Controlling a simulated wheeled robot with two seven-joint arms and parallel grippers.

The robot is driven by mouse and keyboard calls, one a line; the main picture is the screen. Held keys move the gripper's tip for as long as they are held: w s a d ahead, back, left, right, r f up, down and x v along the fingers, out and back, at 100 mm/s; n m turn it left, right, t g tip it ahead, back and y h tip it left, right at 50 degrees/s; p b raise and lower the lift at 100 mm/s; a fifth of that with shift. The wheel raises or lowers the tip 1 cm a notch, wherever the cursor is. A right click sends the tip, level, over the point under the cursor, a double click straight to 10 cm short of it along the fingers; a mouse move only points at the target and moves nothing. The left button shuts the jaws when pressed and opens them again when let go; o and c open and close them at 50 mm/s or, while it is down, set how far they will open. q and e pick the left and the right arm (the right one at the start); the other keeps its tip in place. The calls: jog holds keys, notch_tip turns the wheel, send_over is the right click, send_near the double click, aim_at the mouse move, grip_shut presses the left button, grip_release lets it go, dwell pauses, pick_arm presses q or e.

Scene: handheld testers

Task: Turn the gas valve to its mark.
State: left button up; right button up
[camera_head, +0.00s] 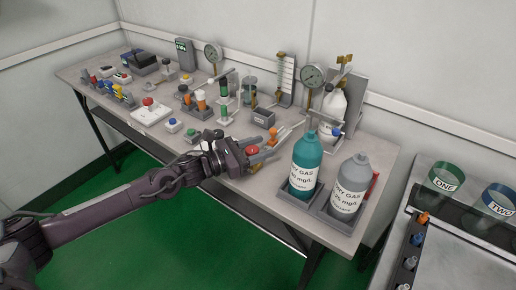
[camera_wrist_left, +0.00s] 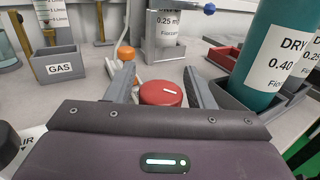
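A red round knob (camera_wrist_left: 160,93) with a short white line on top, apparently the gas valve, stands on the bench. It also shows in the head view (camera_head: 252,150). My left gripper (camera_head: 268,149) reaches over the bench from the left. In the left wrist view its fingers (camera_wrist_left: 160,82) stand on either side of the knob, open, with narrow gaps visible. The white line points roughly sideways, toward the right finger. The lower part of the knob is hidden behind my gripper body, and I cannot make out a target mark. My right gripper is in neither view.
A teal gas bottle (camera_head: 306,163) and a grey one (camera_head: 350,185) stand in trays close to the right. An orange-topped part (camera_wrist_left: 125,52) and a grey GAS box (camera_wrist_left: 60,68) are behind the knob. Many small testers crowd the bench (camera_head: 225,160) to the left.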

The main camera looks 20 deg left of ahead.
pick_arm(q)
jog(key=shift+o, duration=0.6)
jog(key=shift+s+a+f, duration=0.1)
jog(key=shift+s+a, duration=0.15)
jog(key=shift+a, duration=0.05)
jog(key=v, duration=0.7)
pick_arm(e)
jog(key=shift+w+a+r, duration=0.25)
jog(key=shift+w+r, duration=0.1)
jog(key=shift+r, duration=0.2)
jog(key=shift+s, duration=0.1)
pick_arm(q)
jog(key=shift+a, duration=0.1)
